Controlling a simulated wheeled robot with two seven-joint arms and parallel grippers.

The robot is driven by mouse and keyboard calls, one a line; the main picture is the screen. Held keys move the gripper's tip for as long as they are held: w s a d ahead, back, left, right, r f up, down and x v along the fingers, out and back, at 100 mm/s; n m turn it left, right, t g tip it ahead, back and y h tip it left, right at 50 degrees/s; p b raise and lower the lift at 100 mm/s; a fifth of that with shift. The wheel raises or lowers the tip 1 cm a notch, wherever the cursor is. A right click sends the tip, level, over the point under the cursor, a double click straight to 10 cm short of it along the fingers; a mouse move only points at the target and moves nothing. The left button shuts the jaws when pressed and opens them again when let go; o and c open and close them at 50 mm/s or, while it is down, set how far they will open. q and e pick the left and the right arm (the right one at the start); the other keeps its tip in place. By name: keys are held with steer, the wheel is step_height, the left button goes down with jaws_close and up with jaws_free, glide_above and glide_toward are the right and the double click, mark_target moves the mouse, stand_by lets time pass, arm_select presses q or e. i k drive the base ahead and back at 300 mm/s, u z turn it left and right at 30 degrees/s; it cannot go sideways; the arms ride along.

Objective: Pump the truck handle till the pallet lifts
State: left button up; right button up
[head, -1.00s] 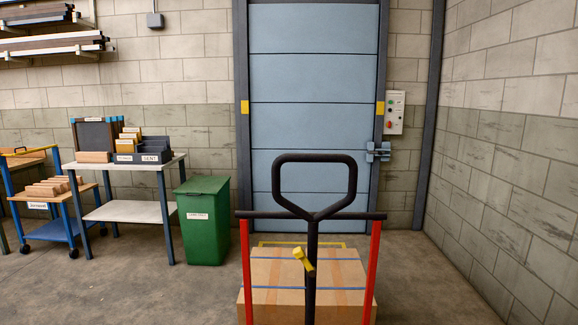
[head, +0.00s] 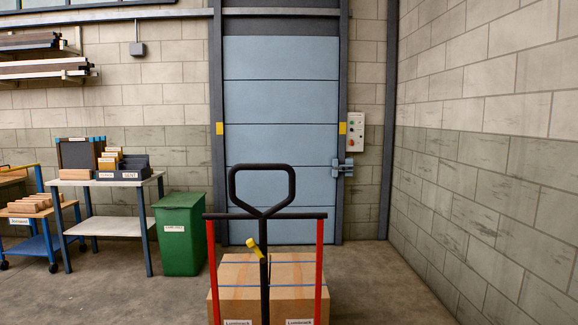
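The truck handle (head: 262,169) is a black loop on an upright black shaft, in the lower middle of the head view. A small yellow lever (head: 253,246) sits on the shaft. A black crossbar on two red posts (head: 319,265) stands around the shaft. Strapped cardboard boxes (head: 290,272) are behind it. The pallet under them is below the picture, so its height cannot be told. Neither of my grippers is in view.
A green bin (head: 180,235) stands left of the truck. A white table (head: 110,182) with trays and a blue trolley (head: 40,245) are further left. A blue door (head: 282,120) is behind, with a control box (head: 351,131) beside it. The floor right of the truck is clear up to the block wall.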

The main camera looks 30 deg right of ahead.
mark_target(263, 229)
steer(key=z, duration=0.7)
steer(key=i, duration=0.85)
steer(key=z, duration=0.35)
